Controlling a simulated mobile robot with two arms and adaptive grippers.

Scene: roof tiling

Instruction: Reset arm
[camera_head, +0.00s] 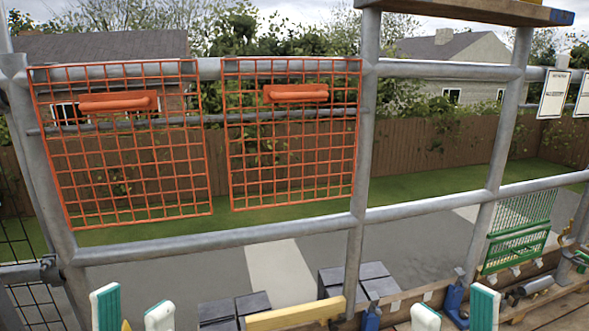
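My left gripper (132,308) shows at the bottom left edge. Its two white fingers, one with a green pad facing me, stand apart with nothing held between them. My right gripper (455,310) shows at the bottom right of centre. Its white fingers are also apart, and a blue clamp (455,299) shows in the gap, behind the fingers. The wrists and the rest of both arms are out of frame.
Grey scaffold rails (225,239) and posts cross the view ahead. Two orange mesh panels (125,150) hang on them. Wooden boards (560,312) lie at bottom right.

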